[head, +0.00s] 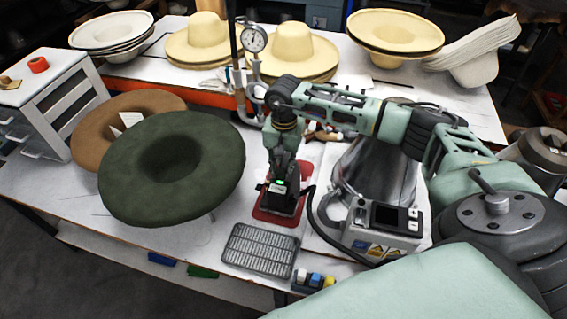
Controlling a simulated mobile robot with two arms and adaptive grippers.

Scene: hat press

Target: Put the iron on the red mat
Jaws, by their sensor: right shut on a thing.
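The red mat (264,215) lies on the white table near the middle of the head view, partly covered by my right gripper and a dark object. My right gripper (281,180) points down over the mat and is shut on that dark object, which seems to be the iron (280,204). The iron's outline blends with the black gripper. I cannot tell whether it touches the mat or is just above it. My left gripper is not in view.
A grey metal machine (378,178) with a control panel and black hose stands right of the mat. A metal grid plate (261,250) lies in front. A dark green hat (172,168) and a brown hat (91,128) are left. Pale hats (294,45) stand behind.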

